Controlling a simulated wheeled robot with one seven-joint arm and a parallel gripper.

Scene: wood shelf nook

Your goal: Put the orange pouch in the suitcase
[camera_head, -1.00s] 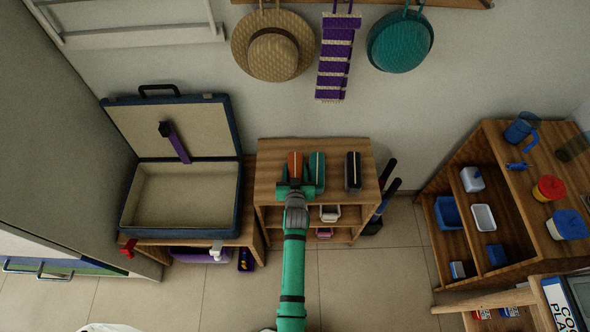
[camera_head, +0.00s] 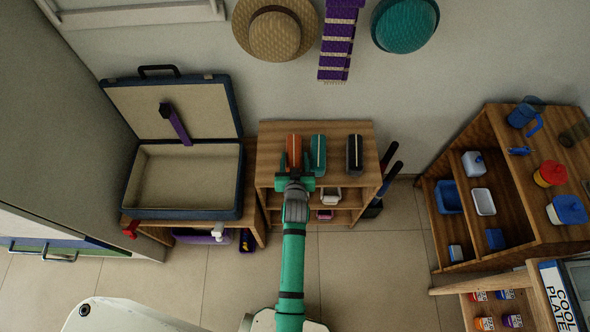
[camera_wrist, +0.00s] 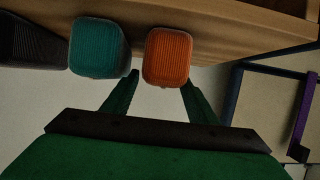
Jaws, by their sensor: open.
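The orange pouch (camera_head: 294,150) stands on top of the small wooden shelf, at the left of a row of pouches. In the wrist view the orange pouch (camera_wrist: 168,57) shows its ribbed end just beyond my fingertips, lined up with the gap. My gripper (camera_head: 294,168) is open and empty at the shelf's front edge; its two green fingers (camera_wrist: 160,80) show apart in the wrist view. The suitcase (camera_head: 186,180) lies open on a low wooden stand to the left, lid leaning back against the wall. Its base looks empty.
A teal pouch (camera_head: 318,155) stands close beside the orange one, and a black pouch (camera_head: 355,155) farther right. A purple strip (camera_head: 178,124) hangs on the suitcase lid. A wooden cabinet (camera_head: 478,170) with containers stands at the right. Floor in front is clear.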

